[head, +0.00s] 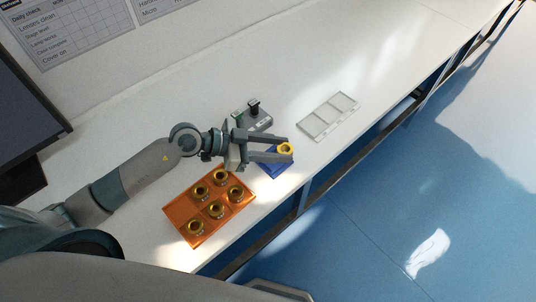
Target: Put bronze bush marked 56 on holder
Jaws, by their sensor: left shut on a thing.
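My left gripper (288,154) is shut on a gold-coloured bronze bush (286,148), gripped between its fingertips. The bush is over a blue block-like holder (275,171), which lies under the fingers and is partly hidden by them. I cannot tell whether the bush touches the holder. I cannot read a number on the held bush. Several similar bushes (221,175) stand in an orange tray (235,214) to the lower left of the holder. My right gripper is not in view.
A grey fixture with dark posts (262,122) stands behind the gripper. A flat grey three-part tray (318,126) lies to the right on the white bench (215,85). A dark monitor (25,105) is at far left. The bench's front edge is close to the holder.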

